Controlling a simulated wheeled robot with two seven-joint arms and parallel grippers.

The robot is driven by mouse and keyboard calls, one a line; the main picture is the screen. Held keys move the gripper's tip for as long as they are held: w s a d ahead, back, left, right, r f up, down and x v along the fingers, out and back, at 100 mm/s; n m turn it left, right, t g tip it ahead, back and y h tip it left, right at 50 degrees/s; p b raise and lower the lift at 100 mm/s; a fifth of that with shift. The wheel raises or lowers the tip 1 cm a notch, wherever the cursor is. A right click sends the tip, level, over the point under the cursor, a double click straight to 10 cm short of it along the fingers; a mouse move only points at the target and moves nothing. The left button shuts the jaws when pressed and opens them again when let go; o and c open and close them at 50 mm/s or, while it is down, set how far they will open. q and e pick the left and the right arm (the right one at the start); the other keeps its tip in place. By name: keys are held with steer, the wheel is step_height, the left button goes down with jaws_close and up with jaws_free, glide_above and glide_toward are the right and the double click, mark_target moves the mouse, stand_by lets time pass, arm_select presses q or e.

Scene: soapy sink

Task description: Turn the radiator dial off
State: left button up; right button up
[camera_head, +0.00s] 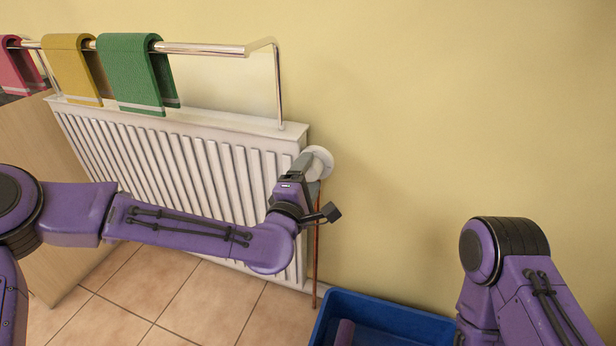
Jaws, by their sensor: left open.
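The white radiator dial (321,160) sticks out at the upper right end of the white radiator (215,125), close to the yellow wall. My left gripper (308,167) is at the dial, its grey fingers reaching up to the dial's left side. The gripper is open; whether the fingers touch the dial I cannot tell. The gripper hides part of the dial's left side and any marks on it cannot be read.
A chrome rail (200,48) above the radiator carries a pink towel (18,68), a yellow towel (70,70) and a green towel (130,75). A copper pipe (316,255) runs down below the dial. A blue crate (385,312) stands on the tiled floor.

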arm_select(q)
steer(key=v, duration=1)
steer(key=shift+s+p, duration=0.3)
steer(key=shift+p, duration=0.15)
steer(key=shift+a+f, duration=0.1)
steer(key=s+a+f+m+g+y, duration=0.1)
steer(key=s+a+f+m+g, duration=0.1)
steer(key=f, duration=0.6)
steer(key=s+a+f+m+g+y, duration=0.1)
steer(key=s+a+f+m+g, duration=0.15)
steer(key=f, duration=0.55)
steer(key=s+a+f+m+g+y, duration=0.1)
steer(key=s+a+f+m+g, duration=0.15)
steer(key=f, duration=0.45)
steer(key=s+a+f+m+g+y, duration=0.2)
steer(key=s+a+f+g+y, duration=0.15)
steer(key=s+a+f, duration=0.55)
steer(key=s+a+f+m+g+y, duration=0.1)
steer(key=s+a+f+g+y, duration=0.4)
steer(key=s+a, duration=0.55)
step_height(320, 180, up, 25)
steer(key=t+h+p, duration=0.1)
steer(key=h+p, duration=0.1)
steer(key=p, duration=2.4)
steer(key=shift+s+d+p, duration=0.25)
steer(key=shift+s+p, duration=0.1)
